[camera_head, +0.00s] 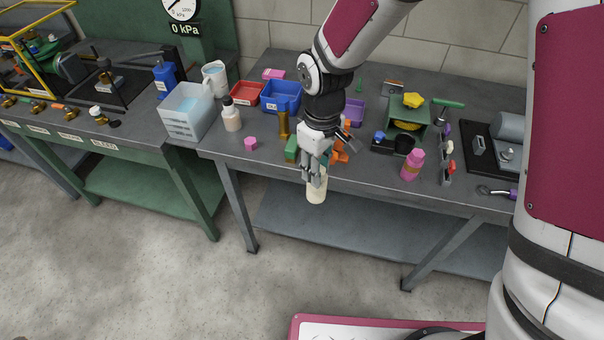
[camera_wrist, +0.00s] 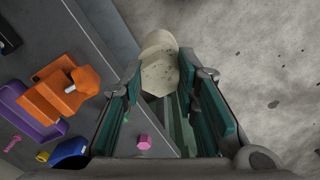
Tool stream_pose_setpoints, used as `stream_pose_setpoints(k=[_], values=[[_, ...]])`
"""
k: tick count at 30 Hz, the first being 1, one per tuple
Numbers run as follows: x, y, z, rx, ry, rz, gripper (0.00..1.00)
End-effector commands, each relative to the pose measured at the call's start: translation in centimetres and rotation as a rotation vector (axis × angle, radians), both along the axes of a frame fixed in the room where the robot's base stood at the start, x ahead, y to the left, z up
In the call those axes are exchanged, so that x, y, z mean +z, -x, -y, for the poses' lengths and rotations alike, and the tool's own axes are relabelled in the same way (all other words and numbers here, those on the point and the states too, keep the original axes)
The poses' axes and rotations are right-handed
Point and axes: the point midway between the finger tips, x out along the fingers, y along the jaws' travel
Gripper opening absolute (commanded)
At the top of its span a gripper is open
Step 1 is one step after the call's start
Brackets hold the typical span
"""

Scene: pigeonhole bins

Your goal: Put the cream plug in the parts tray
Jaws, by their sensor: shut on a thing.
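A cream plug (camera_head: 316,190) is in my gripper (camera_head: 314,173), just out past the front edge of the grey bench. In the wrist view the cream plug (camera_wrist: 158,62) sits at the tips of the fingers of my gripper (camera_wrist: 160,85), which are shut on it. Small open trays stand at the back of the bench: a red tray (camera_head: 247,104), a blue tray (camera_head: 281,108) and a purple tray (camera_head: 353,118). The labels are too small to read, so I cannot tell which is the parts tray.
An orange part (camera_wrist: 62,95) lies on the bench. A white bottle (camera_head: 231,118), a brass cylinder (camera_head: 284,124), a pink piece (camera_head: 251,143) and a pink bottle (camera_head: 412,165) stand near my arm. A clear bin (camera_head: 188,113) is at the left. Floor is open in front.

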Motion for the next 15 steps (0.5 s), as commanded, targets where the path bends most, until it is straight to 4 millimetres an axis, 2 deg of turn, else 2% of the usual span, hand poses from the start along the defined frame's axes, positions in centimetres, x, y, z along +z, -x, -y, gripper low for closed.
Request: stream_pose_setpoints(k=[5,12,15], values=[[-0.4,-2.8,3.6,-0.167,0.000,0.001,0.00],[-1.2,-8.4,10.8,-0.506,0.001,0.002,0.00],[-1.5,-10.3,13.2,-0.626,0.001,0.002,0.00]])
